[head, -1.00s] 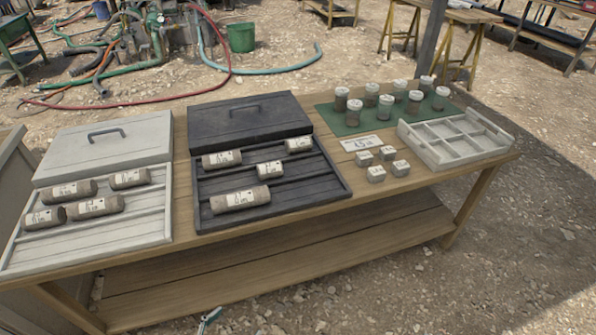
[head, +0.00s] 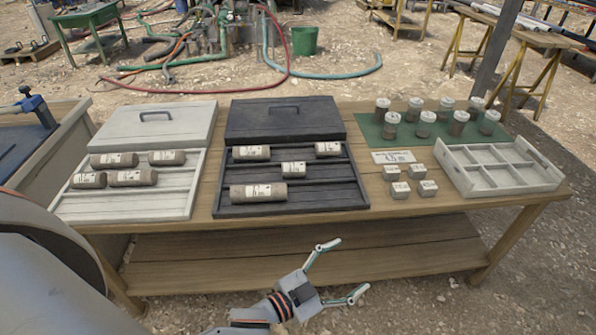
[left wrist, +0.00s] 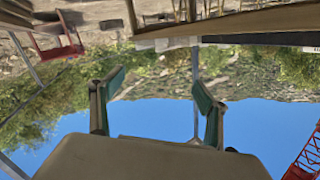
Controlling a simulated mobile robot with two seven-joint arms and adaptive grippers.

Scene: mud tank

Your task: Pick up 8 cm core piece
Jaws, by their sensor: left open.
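Brown core pieces with white labels lie in two open core boxes in the head view; I cannot read which label says 8 cm. The black box (head: 352,196) holds a short core (head: 293,169), two medium cores (head: 251,153) (head: 328,149) and a long core (head: 258,193). The light grey box (head: 120,206) holds several cores, one of them at its front left (head: 88,180). My left gripper (head: 340,268) is open and empty, in front of the table and below its top. Its spread fingers also show in the left wrist view (left wrist: 158,82). My right gripper is not in view.
The wooden table (head: 400,212) has a lower shelf (head: 310,258). On its right are several lidded jars (head: 391,125) on a green mat, a sign (head: 394,157), small grey blocks (head: 400,190) and a divided tray (head: 505,181). A trough (head: 60,150) stands at the left.

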